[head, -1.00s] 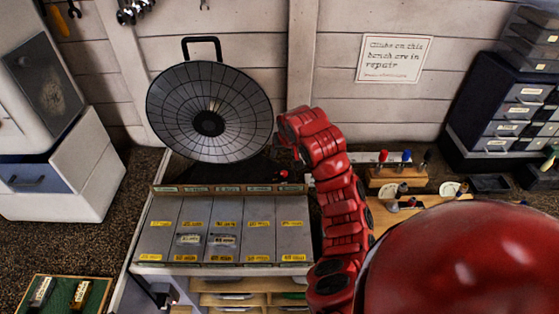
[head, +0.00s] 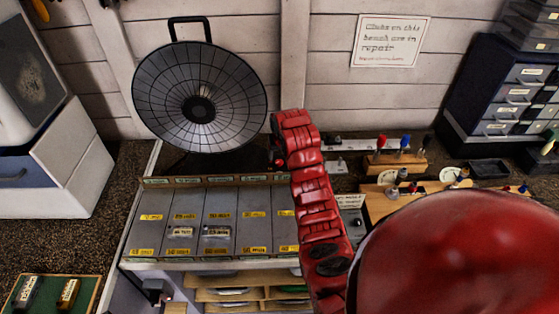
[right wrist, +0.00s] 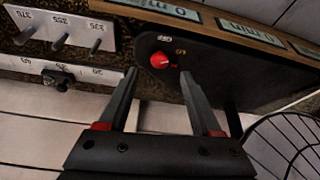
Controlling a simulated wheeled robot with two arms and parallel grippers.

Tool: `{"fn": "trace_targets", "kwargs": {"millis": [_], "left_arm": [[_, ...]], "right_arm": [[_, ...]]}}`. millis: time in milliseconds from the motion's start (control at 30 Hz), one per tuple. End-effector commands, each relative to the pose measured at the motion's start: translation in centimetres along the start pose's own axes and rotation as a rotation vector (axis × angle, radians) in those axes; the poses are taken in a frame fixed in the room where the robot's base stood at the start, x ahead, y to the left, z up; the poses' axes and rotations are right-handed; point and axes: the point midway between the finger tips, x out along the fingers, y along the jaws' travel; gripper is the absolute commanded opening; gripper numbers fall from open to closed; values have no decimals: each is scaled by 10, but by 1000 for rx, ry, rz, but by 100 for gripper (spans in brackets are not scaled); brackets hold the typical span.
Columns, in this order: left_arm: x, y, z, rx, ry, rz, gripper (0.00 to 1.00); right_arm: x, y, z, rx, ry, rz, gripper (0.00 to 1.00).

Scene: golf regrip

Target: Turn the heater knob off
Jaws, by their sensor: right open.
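The round heater (head: 170,95), with a wire grille and black handle, stands at the back of the bench. Its red knob (right wrist: 160,60) shows in the right wrist view on a dark panel with small markings. Part of the heater's grille (right wrist: 290,145) shows at the right wrist view's lower right. My left gripper is not in view.
A sectioned grey tray (head: 187,215) with yellow labels lies in front of the heater. A pegged white block (right wrist: 60,30) is near the gripper. A wooden tool rack (head: 400,163) and dark drawers (head: 510,95) stand to the right. A green tray (head: 50,290) is at lower left.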

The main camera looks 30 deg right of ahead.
Motion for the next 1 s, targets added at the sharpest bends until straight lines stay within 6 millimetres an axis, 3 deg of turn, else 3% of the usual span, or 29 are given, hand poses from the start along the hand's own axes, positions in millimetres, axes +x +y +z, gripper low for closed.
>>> {"fn": "trace_targets", "kwargs": {"millis": [100, 300, 767, 1000], "left_arm": [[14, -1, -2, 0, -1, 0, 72], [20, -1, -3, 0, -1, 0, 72], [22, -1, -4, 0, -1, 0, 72], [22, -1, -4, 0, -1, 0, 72]], "right_arm": [[15, 0, 0, 0, -5, 0, 66], [36, 0, 0, 1, -4, 0, 66], [47, 0, 0, -1, 1, 0, 66], [47, 0, 0, 0, 2, 0, 26]]}}
